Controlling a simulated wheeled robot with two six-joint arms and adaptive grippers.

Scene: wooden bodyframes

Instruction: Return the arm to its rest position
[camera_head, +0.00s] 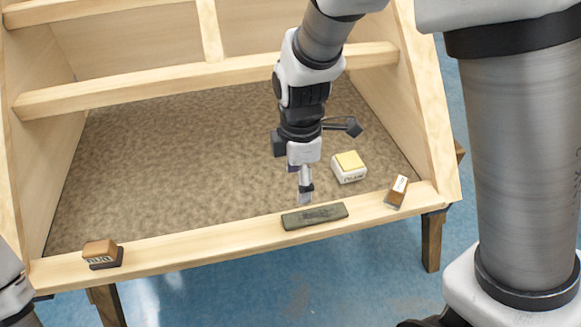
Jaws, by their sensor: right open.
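My right arm (322,40) reaches down from the top right over the wooden frame. Its gripper (329,161) is open and empty above the speckled brown panel, with one finger pointing down near the front rail and the other spread to the right. No object is between the fingers. A dark green block (314,216) lies on the front rail just below the lower finger; whether they touch is unclear. A white block with a yellow top (348,167) sits on the panel to the right of the gripper. Part of my left arm (10,285) shows at the left edge; its gripper is not visible.
The wooden frame (200,253) has raised side walls and a crossbar (150,92) behind the gripper. A brown-and-black block (103,253) lies at the front rail's left, and a brown-and-white one (397,191) at its right. The panel's left half (160,170) is clear.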

